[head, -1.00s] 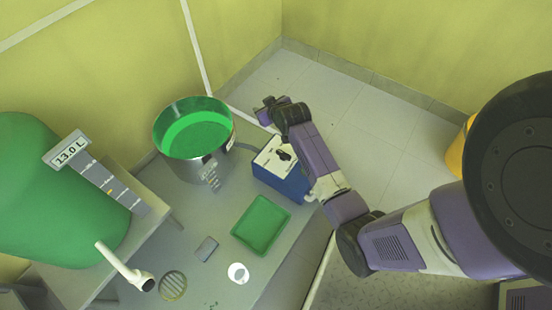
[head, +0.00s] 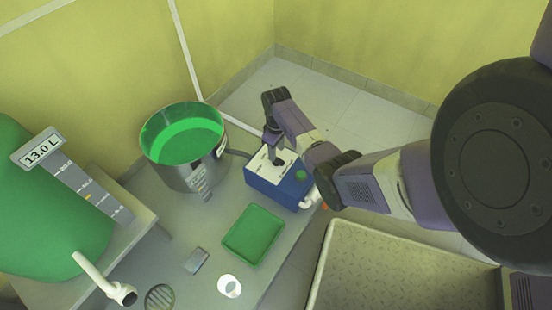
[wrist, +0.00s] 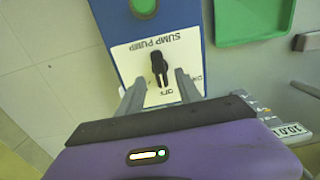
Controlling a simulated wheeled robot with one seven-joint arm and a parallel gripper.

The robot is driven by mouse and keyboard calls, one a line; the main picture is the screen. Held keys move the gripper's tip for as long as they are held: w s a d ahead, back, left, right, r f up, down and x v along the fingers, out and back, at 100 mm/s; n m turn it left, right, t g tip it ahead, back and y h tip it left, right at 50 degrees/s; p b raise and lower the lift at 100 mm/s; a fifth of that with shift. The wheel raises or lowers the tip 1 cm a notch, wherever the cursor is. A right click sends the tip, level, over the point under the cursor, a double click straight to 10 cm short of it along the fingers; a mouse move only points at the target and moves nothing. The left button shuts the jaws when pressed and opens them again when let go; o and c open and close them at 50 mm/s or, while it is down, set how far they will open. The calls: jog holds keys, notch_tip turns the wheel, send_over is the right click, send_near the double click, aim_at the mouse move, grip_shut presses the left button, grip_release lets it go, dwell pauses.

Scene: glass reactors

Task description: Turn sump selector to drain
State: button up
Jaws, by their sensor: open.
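The sump pump box (head: 286,190) is blue with a white top plate, and it stands at the far right corner of the grey bench. On the plate is a black selector knob (wrist: 159,66), with "SUMP PUMP" printed upside down on one side of it in the wrist view. An "OFF" mark shows at the opposite side, and another label there is partly hidden by a finger. My gripper (wrist: 161,84) is open over the plate, its fingers on either side of the knob's near end. Contact cannot be told. In the head view my gripper (head: 272,142) points down onto the box.
A metal pot (head: 185,150) with green inside stands left of the box. A green tray (head: 253,234), a white cup (head: 229,286) and a small grey block (head: 197,260) lie nearer. A green vessel (head: 45,210) with a 13.0 L display stands at left.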

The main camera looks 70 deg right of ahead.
aim_at(277, 159)
notch_tip(277, 159, down, 4)
jog(key=shift+f+b, duration=0.2)
jog(key=shift+b, duration=0.75)
grip_shut()
